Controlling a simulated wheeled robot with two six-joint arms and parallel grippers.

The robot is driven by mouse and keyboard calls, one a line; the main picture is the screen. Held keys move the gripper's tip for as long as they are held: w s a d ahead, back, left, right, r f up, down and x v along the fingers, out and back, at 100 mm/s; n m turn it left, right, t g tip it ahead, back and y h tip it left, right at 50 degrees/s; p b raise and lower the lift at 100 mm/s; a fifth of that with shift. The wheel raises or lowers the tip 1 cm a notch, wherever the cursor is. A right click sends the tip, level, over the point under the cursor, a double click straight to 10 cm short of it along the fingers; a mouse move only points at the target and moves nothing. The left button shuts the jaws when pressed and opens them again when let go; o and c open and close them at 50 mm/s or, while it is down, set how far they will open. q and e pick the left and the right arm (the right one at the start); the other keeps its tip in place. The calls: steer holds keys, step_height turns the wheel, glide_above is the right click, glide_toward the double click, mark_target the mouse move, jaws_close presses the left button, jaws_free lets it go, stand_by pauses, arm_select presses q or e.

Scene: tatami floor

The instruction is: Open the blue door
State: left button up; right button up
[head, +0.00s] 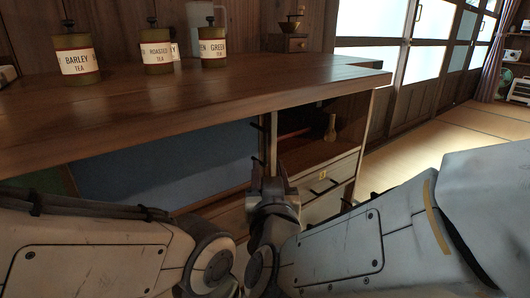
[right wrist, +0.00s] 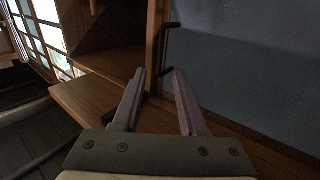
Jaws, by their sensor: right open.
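The blue door (head: 165,165) is a flat blue panel under the wooden counter in the head view, and it looks shut. It fills the right side of the right wrist view (right wrist: 250,65). A thin dark bar handle (right wrist: 168,45) stands at the door's edge, beside a wooden upright. My right gripper (head: 268,178) is in front of that edge in the head view. In the right wrist view its two fingers (right wrist: 158,72) are apart, with the handle lined up between the tips. I cannot tell whether they touch it. My left arm shows, but its gripper does not.
The wooden counter (head: 200,95) overhangs the door and carries several tea canisters. An open shelf (head: 305,135) with a small brass vase (head: 331,128) and drawers (head: 325,180) adjoin the door on the right. Tatami floor (head: 430,140) is clear at right.

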mark_target(265, 148)
steer(key=shift+w+a+r+p, duration=0.15)
steer(key=shift+w+p, duration=1.05)
steer(key=shift+p, duration=0.9)
steer(key=shift+w+d+r+p, duration=0.15)
steer(key=shift+w+p, duration=1)
steer(key=shift+p, duration=0.9)
steer(key=w+b, duration=0.1)
steer(key=w, duration=0.1)
steer(key=w+b, duration=0.1)
steer(key=w, duration=0.1)
steer(key=shift+a+f, duration=0.15)
steer(key=shift+f, duration=0.25)
steer(key=shift+w+r+b, duration=0.1)
steer(key=shift+w+b, duration=0.2)
steer(key=shift+w, duration=0.3)
jaws_close()
steer(key=shift+a, duration=0.1)
